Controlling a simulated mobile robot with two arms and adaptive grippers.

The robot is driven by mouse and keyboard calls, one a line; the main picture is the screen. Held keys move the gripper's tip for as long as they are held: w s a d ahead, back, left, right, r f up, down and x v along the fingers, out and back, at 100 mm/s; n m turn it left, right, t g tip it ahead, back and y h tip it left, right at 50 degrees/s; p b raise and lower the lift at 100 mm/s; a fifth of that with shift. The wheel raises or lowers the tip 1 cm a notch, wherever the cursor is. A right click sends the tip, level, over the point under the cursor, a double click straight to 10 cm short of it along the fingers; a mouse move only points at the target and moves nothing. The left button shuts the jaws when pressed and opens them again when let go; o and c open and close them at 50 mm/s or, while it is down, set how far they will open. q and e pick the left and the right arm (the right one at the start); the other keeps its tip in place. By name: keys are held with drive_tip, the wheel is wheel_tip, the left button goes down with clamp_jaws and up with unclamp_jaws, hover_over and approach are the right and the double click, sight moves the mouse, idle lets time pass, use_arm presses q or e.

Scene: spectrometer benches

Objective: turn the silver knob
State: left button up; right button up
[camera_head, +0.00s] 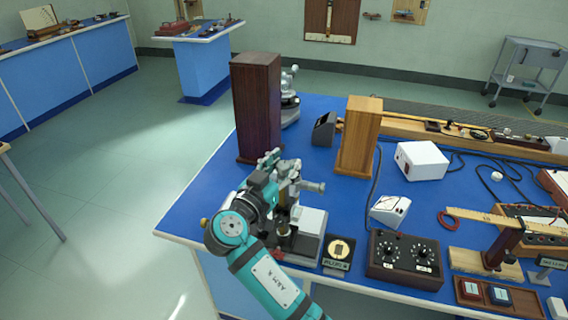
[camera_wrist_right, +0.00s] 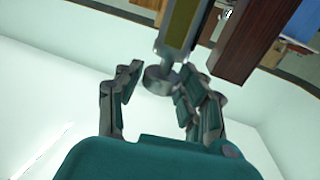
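The silver knob (camera_wrist_right: 158,82) shows in the right wrist view as a short metal cylinder at the end of a grey bar-like part. My right gripper (camera_wrist_right: 162,69) is open, with one finger on each side of the knob. A gap shows at the left finger; the right finger is very close, and I cannot tell whether it touches. In the head view my right gripper (camera_head: 270,163) is at the left side of a silver spectrometer (camera_head: 310,220), and my arm hides part of it. The knob is not clear there. My left gripper is not in view.
A tall dark wooden block (camera_head: 258,105) and a lighter one (camera_head: 358,138) stand behind on the blue bench (camera_head: 205,195). A black dial box (camera_head: 405,260) and a small gauge (camera_head: 338,252) stand to the right. Open floor lies left of the bench.

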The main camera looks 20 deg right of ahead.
drive_tip(key=c, duration=0.7)
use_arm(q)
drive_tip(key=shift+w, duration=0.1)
use_arm(e)
drive_tip(key=shift+w+d, duration=0.1)
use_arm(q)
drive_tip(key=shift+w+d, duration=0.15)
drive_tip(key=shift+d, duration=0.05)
use_arm(e)
drive_tip(key=shift+f, duration=0.15)
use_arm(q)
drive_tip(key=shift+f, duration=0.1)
use_arm(e)
drive_tip(key=shift+y, duration=0.3)
